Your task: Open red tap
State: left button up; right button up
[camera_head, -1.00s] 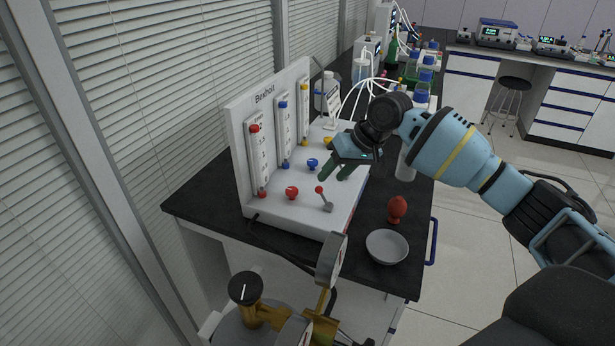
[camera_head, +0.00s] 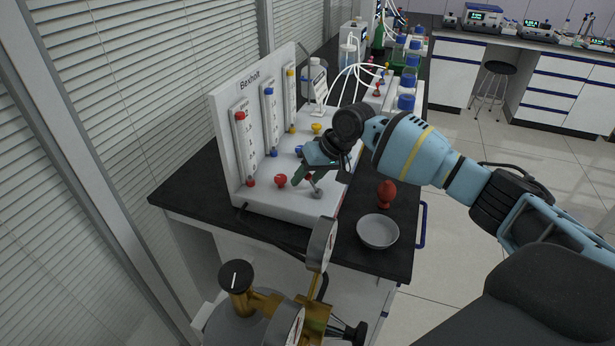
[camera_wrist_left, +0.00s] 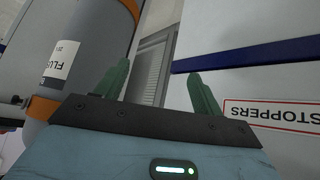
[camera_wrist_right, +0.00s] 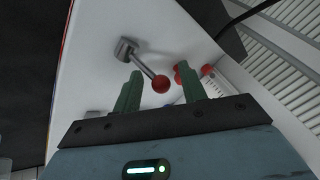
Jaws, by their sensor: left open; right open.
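The white Bexholt panel (camera_head: 262,204) stands on the black bench and carries a red round knob (camera_head: 281,181) and a small lever on a grey base (camera_head: 317,193). My right gripper (camera_head: 301,179) is open, low over the panel at the lever, partly hiding it. In the right wrist view the lever's red ball tip (camera_wrist_right: 161,84) appears between the two open green fingers; whether they touch it I cannot tell.
A grey bowl (camera_head: 378,232) and a red egg-shaped object (camera_head: 387,193) are right of the panel. Blue and yellow (camera_head: 316,128) knobs sit behind the lever. A brass valve with gauges (camera_head: 262,301) stands in front of the bench. Tubes and bottles fill the back.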

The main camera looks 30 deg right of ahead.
jog(key=shift+c, duration=0.2)
grip_shut()
